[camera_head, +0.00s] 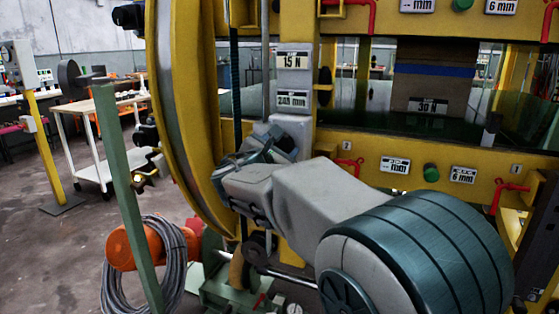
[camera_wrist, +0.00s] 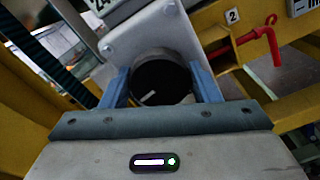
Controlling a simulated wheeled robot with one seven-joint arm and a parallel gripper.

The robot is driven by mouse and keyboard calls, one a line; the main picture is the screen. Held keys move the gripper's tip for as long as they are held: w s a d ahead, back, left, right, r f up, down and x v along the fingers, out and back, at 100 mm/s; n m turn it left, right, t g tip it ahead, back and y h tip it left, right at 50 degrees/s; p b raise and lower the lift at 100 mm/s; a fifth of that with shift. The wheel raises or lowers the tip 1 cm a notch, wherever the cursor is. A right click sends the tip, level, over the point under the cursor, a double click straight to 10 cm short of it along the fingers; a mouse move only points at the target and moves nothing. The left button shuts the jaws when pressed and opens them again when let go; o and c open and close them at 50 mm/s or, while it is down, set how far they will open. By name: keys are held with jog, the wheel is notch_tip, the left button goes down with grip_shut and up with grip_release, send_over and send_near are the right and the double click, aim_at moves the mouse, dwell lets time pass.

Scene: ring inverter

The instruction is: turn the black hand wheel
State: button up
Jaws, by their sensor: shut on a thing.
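The black hand wheel (camera_wrist: 163,82) shows in the wrist view as a round dark knob with a short white mark on its face, in front of a light grey plate (camera_wrist: 145,38). My gripper (camera_wrist: 161,75) has one blue finger on each side of it and is shut on it. In the head view my gripper (camera_head: 262,152) is at the grey upright of the yellow machine, below the "15 N" label (camera_head: 292,62). There the gripper mostly hides the wheel.
The yellow frame (camera_head: 345,146) carries red handles (camera_head: 507,192) and a green knob (camera_head: 432,172) to the right. A large yellow ring (camera_head: 185,110) rises left of my gripper. A green post (camera_head: 128,200) and a coiled grey cable (camera_head: 145,275) stand at the left, with open floor beyond.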

jog(key=m+b, duration=0.4)
jog(key=b, duration=0.1)
jog(key=shift+f+m, duration=0.3)
jog(key=shift+f, duration=0.05)
jog(key=m+b, duration=0.3)
jog(key=b, duration=0.1)
jog(key=shift+r+m, duration=0.2)
jog(key=shift+m, duration=0.2)
jog(key=o, duration=1)
jog(key=shift+r, duration=0.1)
jog(key=p+v, duration=0.2)
jog(key=v, duration=1.2)
jog(key=shift+w, duration=0.1)
